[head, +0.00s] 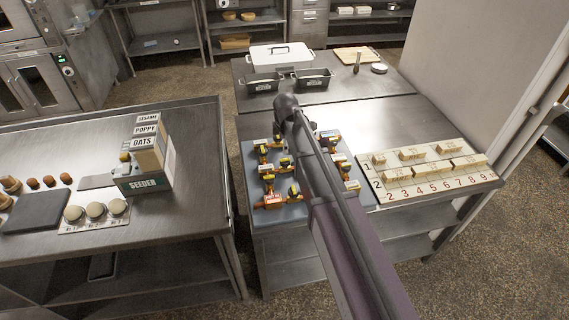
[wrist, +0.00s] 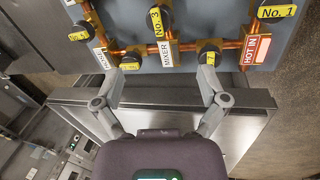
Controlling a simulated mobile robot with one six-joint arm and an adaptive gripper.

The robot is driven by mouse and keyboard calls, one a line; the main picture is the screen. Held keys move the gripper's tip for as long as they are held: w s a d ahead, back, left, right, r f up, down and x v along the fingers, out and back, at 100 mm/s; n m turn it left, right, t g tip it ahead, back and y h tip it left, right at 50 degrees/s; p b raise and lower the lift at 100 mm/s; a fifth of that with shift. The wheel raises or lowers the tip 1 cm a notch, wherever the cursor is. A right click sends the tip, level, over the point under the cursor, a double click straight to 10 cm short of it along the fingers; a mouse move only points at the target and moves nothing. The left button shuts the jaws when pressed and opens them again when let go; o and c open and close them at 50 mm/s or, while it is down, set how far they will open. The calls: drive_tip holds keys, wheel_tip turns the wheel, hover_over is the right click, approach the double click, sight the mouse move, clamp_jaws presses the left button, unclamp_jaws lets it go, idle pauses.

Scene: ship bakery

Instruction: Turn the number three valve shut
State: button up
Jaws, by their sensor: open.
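The number three valve (wrist: 158,22) shows in the wrist view at top centre, a dark knob with a yellow "No. 3" strip, on copper pipework above a "MIXER" tag (wrist: 167,53). Whether it is open or shut I cannot tell. My gripper (wrist: 161,72) is open, its two fingers spread wide below the valve in the picture, with nothing between them. The fingers appear apart from the number three knob. In the head view, the grey valve board (head: 256,216) lies on the right-hand bench; my arm covers part of it, and my gripper is hidden.
Neighbouring valves No. 1 (wrist: 277,13) and No. 5 (wrist: 80,34) flank it, with more knobs (wrist: 209,56) lower down and a red "HOT IN" tag (wrist: 256,48). A numbered board with wooden blocks (head: 433,190) lies right of the valve board. Dark tins (head: 313,79) stand behind.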

sight(285, 160)
drive_tip(key=shift+b+x, duration=5.65)
drive_tip(key=shift+x, duration=0.4)
drive_tip(key=c, duration=1.1)
